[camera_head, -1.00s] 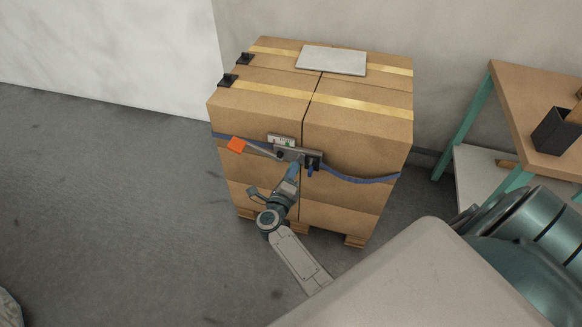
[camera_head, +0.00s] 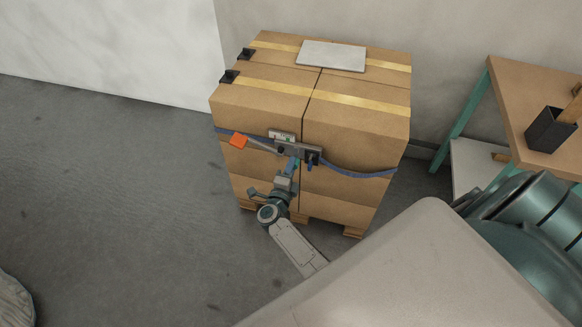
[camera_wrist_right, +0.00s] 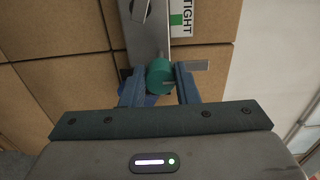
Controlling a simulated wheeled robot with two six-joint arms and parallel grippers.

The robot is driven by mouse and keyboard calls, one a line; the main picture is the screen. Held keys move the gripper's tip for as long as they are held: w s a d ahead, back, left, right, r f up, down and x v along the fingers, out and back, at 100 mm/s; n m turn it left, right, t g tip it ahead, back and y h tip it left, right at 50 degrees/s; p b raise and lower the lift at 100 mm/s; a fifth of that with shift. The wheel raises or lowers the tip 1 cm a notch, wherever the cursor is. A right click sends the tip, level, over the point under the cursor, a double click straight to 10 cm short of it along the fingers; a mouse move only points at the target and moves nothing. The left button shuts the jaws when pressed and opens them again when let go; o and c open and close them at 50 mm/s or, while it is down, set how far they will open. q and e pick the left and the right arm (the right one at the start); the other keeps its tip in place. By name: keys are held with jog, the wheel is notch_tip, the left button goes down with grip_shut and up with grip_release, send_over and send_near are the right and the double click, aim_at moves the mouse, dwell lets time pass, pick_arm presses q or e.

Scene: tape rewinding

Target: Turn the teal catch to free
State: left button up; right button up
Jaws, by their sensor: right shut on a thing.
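The teal catch (camera_wrist_right: 160,75) is a round knob on a grey metal tensioner (camera_wrist_right: 145,35), seen in the right wrist view. The tensioner (camera_head: 298,150) sits on the front of the strapped boxes in the head view, with an orange-ended lever (camera_head: 238,141) to its left. My right gripper (camera_head: 291,165) is at the tensioner's lower edge. In the wrist view its blue fingers (camera_wrist_right: 158,84) are shut on the teal catch, one on each side. A label (camera_wrist_right: 182,18) beside it reads TIGHT with a green mark. My left gripper is not in view.
A blue strap (camera_head: 360,174) runs across the stacked cardboard boxes (camera_head: 350,125), which stand on a wooden pallet. A grey plate (camera_head: 332,56) lies on top. A wooden table (camera_head: 510,85) with a black holder (camera_head: 550,130) stands at right.

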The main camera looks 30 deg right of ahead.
jog(key=o, duration=1)
jog(key=shift+c, duration=0.2)
jog(key=shift+a, duration=0.1)
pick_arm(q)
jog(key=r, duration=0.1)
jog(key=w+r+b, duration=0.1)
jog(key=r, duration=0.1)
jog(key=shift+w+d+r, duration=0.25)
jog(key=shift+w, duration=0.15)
pick_arm(e)
jog(key=v, duration=1)
jog(key=shift+s+a, duration=0.2)
jog(key=shift+s, duration=0.1)
jog(key=shift+f, duration=0.1)
